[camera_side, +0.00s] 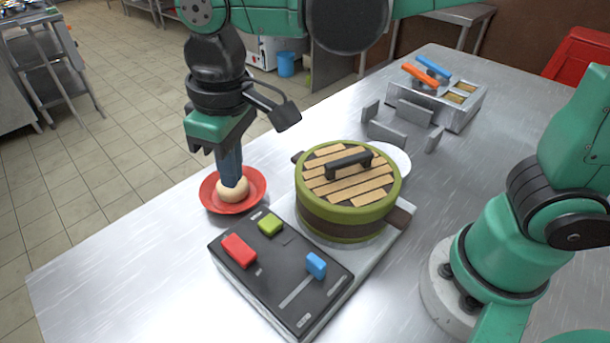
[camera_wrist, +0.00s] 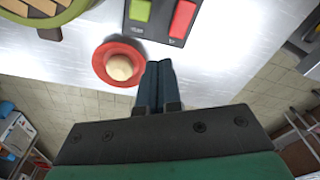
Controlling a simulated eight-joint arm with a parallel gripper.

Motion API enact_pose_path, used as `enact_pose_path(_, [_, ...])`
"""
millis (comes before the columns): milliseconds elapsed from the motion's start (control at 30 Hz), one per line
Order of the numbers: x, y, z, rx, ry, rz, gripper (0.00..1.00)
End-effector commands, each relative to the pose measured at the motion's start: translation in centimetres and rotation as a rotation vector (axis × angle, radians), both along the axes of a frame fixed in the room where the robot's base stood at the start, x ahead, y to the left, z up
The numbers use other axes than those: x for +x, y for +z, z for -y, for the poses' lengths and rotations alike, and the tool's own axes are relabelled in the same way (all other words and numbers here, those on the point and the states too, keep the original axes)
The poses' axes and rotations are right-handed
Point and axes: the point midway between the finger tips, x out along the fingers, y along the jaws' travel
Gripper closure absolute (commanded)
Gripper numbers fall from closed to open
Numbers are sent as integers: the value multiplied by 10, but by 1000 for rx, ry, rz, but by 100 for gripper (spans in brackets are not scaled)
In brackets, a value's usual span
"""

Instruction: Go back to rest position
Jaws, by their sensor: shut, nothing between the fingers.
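My gripper (camera_side: 231,180) is shut with its fingers pointing down, close to a pale round bun (camera_side: 232,194) on a red plate (camera_side: 208,200) in the side view. The wrist view shows the closed fingertips of my gripper (camera_wrist: 158,68) beside the bun (camera_wrist: 119,67) and the red plate (camera_wrist: 101,56), with nothing between the fingers. In the side view the fingers cover part of the bun. I cannot tell how high the fingertips are above the plate.
A green pot (camera_side: 345,218) with a slatted wooden lid stands right of the plate. A black control box (camera_side: 290,290) with red, green and blue controls is in front. A metal container (camera_side: 465,112) with orange and blue handles stands at the back. The left front table is clear.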

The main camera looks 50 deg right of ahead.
Motion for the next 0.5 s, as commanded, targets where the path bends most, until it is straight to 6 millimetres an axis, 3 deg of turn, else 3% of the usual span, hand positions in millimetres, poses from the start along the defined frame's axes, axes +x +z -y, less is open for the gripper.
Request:
enact_pose_path(100, [2, 3, 46, 52, -115, 108, 100])
enact_pose_path(300, [-6, -3, 117, 111, -306, 336, 100])
enact_pose_path(500, [-17, -13, 156, 118, -422, 492, 100])
